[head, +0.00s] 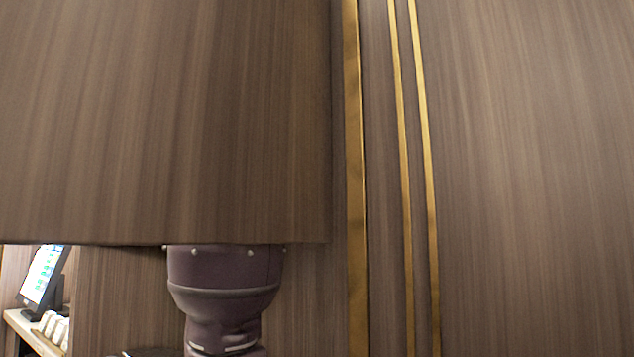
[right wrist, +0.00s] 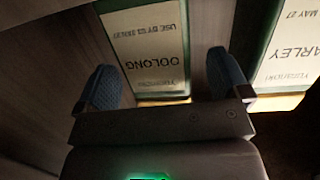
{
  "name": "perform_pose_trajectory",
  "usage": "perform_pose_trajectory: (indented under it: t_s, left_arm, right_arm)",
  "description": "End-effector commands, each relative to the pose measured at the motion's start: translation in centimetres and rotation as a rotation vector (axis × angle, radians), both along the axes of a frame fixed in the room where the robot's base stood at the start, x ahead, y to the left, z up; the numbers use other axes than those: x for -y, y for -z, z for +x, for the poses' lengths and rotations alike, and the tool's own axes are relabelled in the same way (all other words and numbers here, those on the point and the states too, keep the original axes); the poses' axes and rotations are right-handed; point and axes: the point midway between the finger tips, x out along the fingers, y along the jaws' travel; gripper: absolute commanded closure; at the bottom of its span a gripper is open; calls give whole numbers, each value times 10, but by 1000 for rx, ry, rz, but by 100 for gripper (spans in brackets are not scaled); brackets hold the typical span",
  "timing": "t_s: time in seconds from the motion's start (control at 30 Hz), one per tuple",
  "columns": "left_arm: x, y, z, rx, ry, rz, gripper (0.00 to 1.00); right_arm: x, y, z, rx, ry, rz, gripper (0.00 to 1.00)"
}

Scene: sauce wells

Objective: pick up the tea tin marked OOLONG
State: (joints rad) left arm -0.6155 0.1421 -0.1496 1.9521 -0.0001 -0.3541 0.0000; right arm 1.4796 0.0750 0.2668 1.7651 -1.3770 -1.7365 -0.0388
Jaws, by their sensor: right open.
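The tea tin marked OOLONG (right wrist: 145,48) shows in the right wrist view, with a pale label whose print is upside down in the picture. It has a green edge and a use-by line. My right gripper (right wrist: 165,80) is open, with a blue padded finger on each side of the view. The tin's label shows between and beyond the fingers; I cannot tell how far in it reaches or whether either finger touches it. The tin is not visible in the head view. My left gripper is not in view.
A second tin with a label ending in ARLEY (right wrist: 291,48) stands to the right in the wrist view, with a dark gap between the tins. In the head view, wood panels (head: 530,180) with gold strips fill most of the picture. A screen (head: 42,275) stands at lower left.

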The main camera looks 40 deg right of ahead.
Motion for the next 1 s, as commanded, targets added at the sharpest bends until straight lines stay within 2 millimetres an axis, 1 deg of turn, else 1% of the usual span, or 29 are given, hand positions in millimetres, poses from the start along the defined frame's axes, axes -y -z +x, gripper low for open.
perform_pose_trajectory:
  t_s: [0.1, 0.27, 0.37, 0.5, 0.67, 0.7, 1.0]
  left_arm:
    - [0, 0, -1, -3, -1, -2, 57]
    - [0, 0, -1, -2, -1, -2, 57]
    - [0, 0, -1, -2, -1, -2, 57]
    - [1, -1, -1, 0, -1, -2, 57]
    - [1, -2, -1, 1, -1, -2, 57]
    - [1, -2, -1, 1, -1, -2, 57]
    - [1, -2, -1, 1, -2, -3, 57]
  right_arm:
    - [6, 1, 3, 0, -1, 0, 6]
    - [5, 1, 2, 2, -2, 0, 6]
    - [5, 1, 2, 1, -1, 0, 19]
    - [5, 1, 2, 1, -1, 0, 41]
    - [5, 1, 2, 1, -1, -1, 65]
    - [5, 1, 2, 1, -1, 0, 67]
    - [6, 0, 2, 2, -1, -1, 67]
